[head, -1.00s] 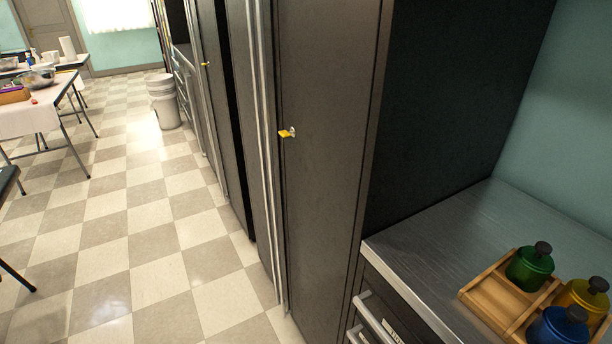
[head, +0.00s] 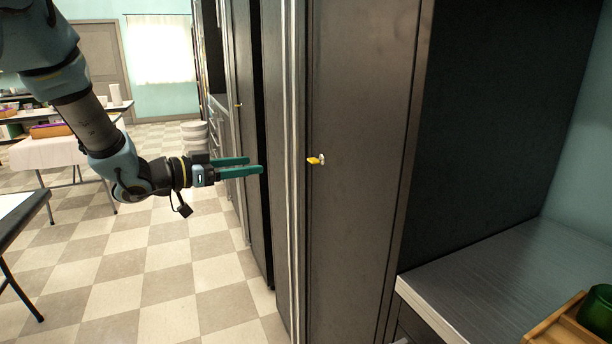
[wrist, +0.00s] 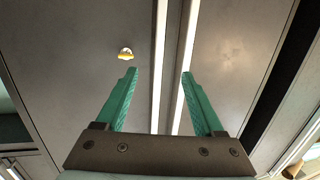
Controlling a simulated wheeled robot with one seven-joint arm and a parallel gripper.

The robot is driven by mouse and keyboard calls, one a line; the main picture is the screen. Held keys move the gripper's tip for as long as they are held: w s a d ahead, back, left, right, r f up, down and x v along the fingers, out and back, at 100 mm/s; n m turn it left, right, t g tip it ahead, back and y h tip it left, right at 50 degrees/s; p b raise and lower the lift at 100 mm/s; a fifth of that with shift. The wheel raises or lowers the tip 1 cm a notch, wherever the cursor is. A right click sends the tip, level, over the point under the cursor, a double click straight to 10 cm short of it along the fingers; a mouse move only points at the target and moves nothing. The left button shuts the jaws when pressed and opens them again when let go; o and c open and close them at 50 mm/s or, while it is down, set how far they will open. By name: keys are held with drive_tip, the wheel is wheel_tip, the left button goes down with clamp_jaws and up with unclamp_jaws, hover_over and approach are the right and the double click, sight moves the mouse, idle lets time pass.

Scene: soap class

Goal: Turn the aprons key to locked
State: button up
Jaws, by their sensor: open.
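A yellow key (head: 315,160) sticks out of a small silver lock on the near dark grey cabinet door (head: 365,200) in the head view. The key also shows in the wrist view (wrist: 126,55), up and left of my fingers. My gripper (head: 262,168) has teal fingers and is open and empty, left of the key and apart from it. In the wrist view my gripper (wrist: 159,72) points toward the cabinet front, with long upright handles between and behind the fingers. I cannot read any label naming the aprons cabinet.
A second yellow key (head: 238,105) is on a cabinet farther along the row. A metal counter (head: 490,265) with a wooden tray (head: 558,328) stands at the right. Tables stand at the left, and the checkered floor between is clear.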

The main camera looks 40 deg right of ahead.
sight(309, 161)
drive_tip(key=s+d+g+p, duration=0.1)
drive_tip(key=s+d, duration=0.2)
drive_tip(key=s+d+m+g, duration=0.1)
drive_tip(key=s+d, duration=0.1)
drive_tip(key=d, duration=0.2)
drive_tip(key=s+d+m+g+p, duration=0.1)
drive_tip(key=s+d, duration=0.2)
drive_tip(key=d, duration=0.1)
drive_tip(key=shift+s+d+r+g+p, duration=0.1)
drive_tip(key=shift+s+d+g+p, duration=0.1)
drive_tip(key=shift+s+g+p, duration=0.15)
drive_tip(key=shift+c, duration=0.2)
clamp_jaws()
idle(0.9)
